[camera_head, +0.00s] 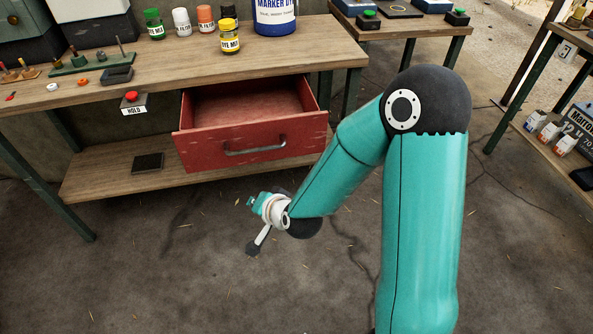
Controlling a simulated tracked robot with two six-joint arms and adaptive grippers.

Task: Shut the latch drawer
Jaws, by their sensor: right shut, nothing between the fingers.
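The red drawer (205,150) hangs under the wooden bench top and stands pulled out. My right arm reaches in from the lower right and passes close by the drawer's right corner in the picture. My left gripper is not in view.
The bench top (290,62) carries dye jars, a large blue-labelled container (275,15) and small pegged parts. A red HOLD button (131,97) sits left of the drawer. A lower shelf (100,181) holds a dark flat box (148,163). The floor in front is clear.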

